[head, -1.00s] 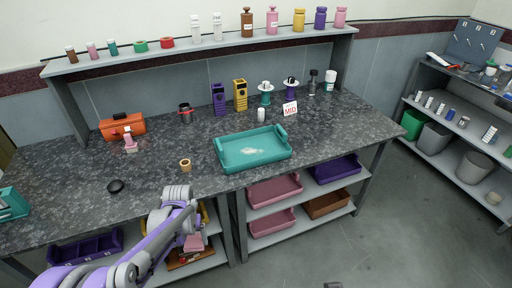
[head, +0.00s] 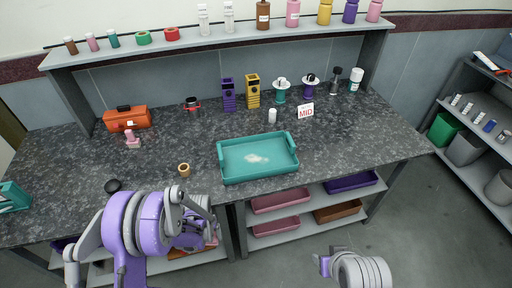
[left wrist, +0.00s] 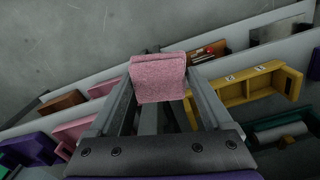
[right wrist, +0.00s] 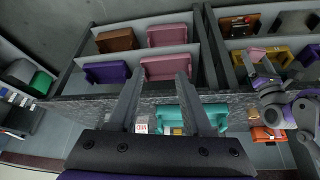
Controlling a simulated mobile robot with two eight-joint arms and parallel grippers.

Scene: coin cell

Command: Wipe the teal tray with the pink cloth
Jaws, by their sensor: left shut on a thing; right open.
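The teal tray (head: 280,167) lies on the dark speckled bench. A whitish smear (head: 256,158) shows on its floor. The pink cloth (left wrist: 158,80) hangs folded between the fingertips of my left gripper (left wrist: 158,66), which is shut on it. In the head view that gripper is low in front of the bench, left of the tray, and is partly hidden by my arm. My right gripper (right wrist: 160,76) is open and empty. It is in front of the bench, to the right of the tray; the tray also shows in the right wrist view (right wrist: 172,119).
A small tan ring (head: 184,170) stands left of the tray, with a dark mouse-like object (head: 113,185) farther left. The MID sign (head: 306,111) and a white bottle (head: 272,116) stand behind the tray. Pink bins (head: 280,202) sit on the shelf below. Bench right of the tray is clear.

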